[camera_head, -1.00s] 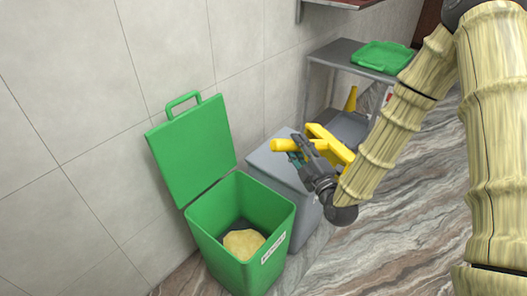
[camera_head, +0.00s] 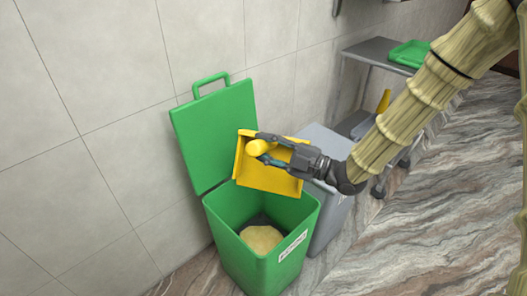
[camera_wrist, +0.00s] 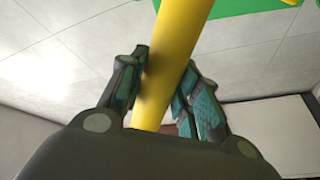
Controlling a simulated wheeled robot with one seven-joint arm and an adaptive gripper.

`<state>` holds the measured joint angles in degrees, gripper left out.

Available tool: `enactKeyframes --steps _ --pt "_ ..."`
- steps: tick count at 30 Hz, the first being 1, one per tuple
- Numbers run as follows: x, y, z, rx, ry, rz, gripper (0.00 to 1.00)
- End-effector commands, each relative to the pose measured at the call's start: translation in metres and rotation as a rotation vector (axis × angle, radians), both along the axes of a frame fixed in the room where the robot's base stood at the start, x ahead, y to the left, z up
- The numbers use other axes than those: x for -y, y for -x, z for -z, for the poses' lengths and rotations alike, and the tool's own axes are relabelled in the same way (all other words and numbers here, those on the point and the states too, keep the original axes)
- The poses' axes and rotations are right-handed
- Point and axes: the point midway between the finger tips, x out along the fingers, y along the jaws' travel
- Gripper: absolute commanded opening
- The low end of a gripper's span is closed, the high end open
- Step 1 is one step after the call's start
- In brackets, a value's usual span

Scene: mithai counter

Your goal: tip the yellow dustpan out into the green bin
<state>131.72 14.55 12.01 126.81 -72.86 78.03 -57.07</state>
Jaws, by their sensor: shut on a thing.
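The yellow dustpan (camera_head: 264,177) is held in the air over the back of the green bin (camera_head: 262,222), its pan tilted steeply and hanging down in front of the open lid (camera_head: 216,128). My gripper (camera_head: 264,150) is shut on its handle; in the wrist view the yellow handle (camera_wrist: 172,55) passes between the two fingers (camera_wrist: 160,92). The bin stands open, with a pale yellowish heap (camera_head: 261,238) lying inside on a dark bottom. The dustpan's inner face is partly hidden by my gripper, and I cannot tell whether anything is still on it.
A grey bin (camera_head: 325,228) stands right beside the green one, under my arm. Behind it is a grey metal table (camera_head: 378,50) with a green tray (camera_head: 408,54). A tiled wall (camera_head: 95,190) is close behind the bins. The marbled floor (camera_head: 420,215) at right is clear.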

Motion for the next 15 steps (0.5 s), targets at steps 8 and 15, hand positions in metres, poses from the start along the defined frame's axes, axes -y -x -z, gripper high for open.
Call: enactKeyframes --steps 8,15 --pt "0.001 -0.011 -0.005 -0.051 -0.014 -0.014 0.00" --pt "0.007 -0.035 -0.010 -0.146 -0.041 -0.012 0.00"
